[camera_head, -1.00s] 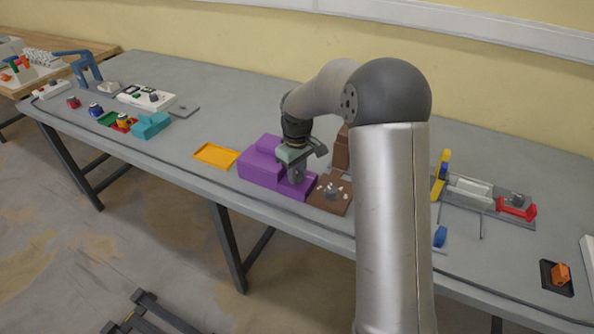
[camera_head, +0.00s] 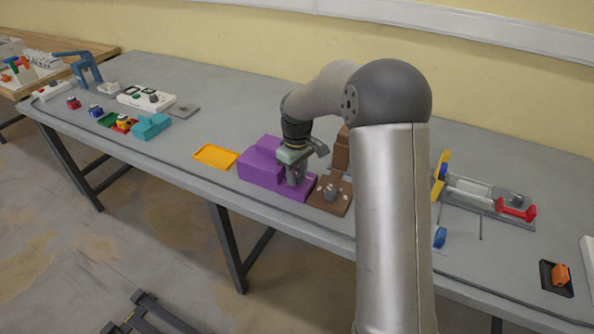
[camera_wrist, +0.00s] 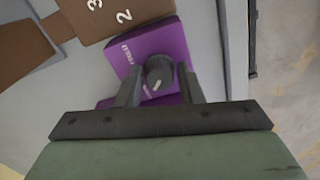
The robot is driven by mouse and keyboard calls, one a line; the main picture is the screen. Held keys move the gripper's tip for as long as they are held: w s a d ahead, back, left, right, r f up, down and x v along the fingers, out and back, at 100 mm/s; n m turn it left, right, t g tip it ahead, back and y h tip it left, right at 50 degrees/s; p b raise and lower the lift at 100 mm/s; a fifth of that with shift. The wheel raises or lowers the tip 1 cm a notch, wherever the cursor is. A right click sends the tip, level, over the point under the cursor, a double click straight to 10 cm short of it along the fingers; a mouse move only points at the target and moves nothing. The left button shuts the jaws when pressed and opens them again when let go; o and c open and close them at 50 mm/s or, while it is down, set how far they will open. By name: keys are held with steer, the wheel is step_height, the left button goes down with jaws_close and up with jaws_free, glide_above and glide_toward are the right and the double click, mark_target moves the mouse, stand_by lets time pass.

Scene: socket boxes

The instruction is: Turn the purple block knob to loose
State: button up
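The purple block (camera_head: 262,167) stands on the grey table, and its lower front part shows in the wrist view (camera_wrist: 172,36). A dark round knob (camera_wrist: 158,72) with a pale pointer mark sits on it. The pointer is aimed toward the lower left of the wrist picture. Small white lettering lies up and left of the knob, too small to read surely. My gripper (camera_wrist: 160,78) is open over the block, with one finger on each side of the knob and narrow gaps seeming to show. In the head view my gripper (camera_head: 296,178) hides the knob.
A brown block with white numbers (camera_wrist: 113,13) stands right beside the purple block; in the head view the brown block (camera_head: 336,207) has a grey knob. A yellow tray (camera_head: 215,156) lies to the left. The table's front edge is close by.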

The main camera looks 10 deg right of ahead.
mark_target(297, 175)
step_height(297, 175, up, 18)
steer(key=shift+f, duration=0.25)
stand_by(0.4)
steer(key=s+f+m, duration=0.3)
steer(key=s+f, duration=0.2)
steer(key=s, duration=1.1)
steer(key=s+a+f+m, duration=0.1)
steer(key=s+f+m, duration=0.2)
steer(key=s, duration=1.3)
step_height(297, 175, down, 2)
steer(key=shift+s+a+f+m, duration=0.1)
steer(key=shift+s+a+m, duration=0.05)
steer(key=shift+s+m, duration=0.25)
steer(key=shift+w, duration=0.15)
